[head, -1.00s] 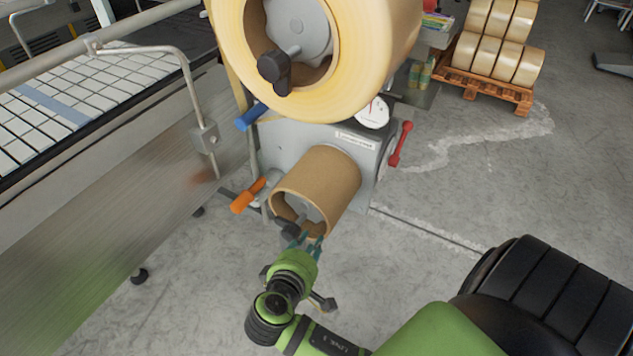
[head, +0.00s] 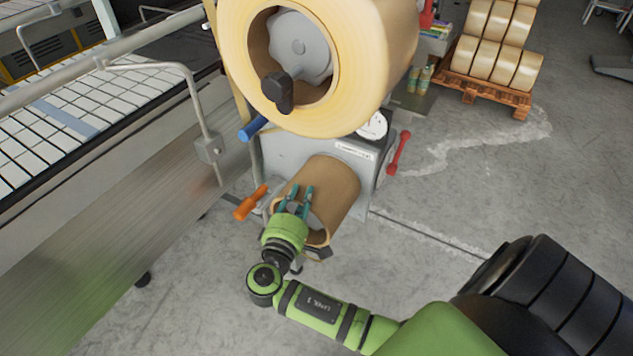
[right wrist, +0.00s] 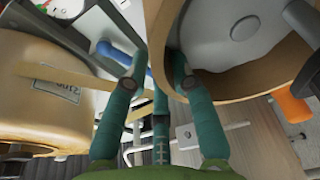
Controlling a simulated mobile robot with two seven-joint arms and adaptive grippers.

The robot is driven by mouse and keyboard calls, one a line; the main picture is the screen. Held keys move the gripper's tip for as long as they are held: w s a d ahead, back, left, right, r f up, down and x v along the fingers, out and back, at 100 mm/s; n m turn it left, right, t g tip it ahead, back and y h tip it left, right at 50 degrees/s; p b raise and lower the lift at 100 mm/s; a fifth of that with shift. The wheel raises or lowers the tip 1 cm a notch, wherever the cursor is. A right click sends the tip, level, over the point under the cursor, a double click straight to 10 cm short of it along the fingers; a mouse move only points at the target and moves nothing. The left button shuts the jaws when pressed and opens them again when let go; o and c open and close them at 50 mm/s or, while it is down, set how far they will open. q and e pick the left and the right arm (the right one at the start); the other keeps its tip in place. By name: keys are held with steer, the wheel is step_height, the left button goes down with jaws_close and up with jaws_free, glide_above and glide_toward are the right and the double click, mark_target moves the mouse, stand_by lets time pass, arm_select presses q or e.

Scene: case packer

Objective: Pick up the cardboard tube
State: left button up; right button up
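The brown cardboard tube (head: 337,188) sits on the hub at the front of the grey machine, below a big tape roll. Its open end faces me. My right gripper (head: 299,198) is at the upper left of that open end, fingers pointing toward the machine. In the right wrist view the tube (right wrist: 250,88) fills the right side. The fingers (right wrist: 158,72) are apart, one outside the tube's wall and one by its inside. I cannot tell whether they touch the wall. My left gripper is not in view.
The large tape roll (head: 365,60) hangs just above the tube. An orange handle (head: 251,203) and a blue handle (head: 252,128) stick out at left, a red handle (head: 398,153) at right. A conveyor with a steel side (head: 110,220) stands left.

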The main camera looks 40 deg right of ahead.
steer(key=x, duration=0.3)
steer(key=shift+w+d+f+p, duration=0.1)
steer(key=shift+d+p, duration=0.3)
steer(key=shift+a, duration=0.1)
jaws_close()
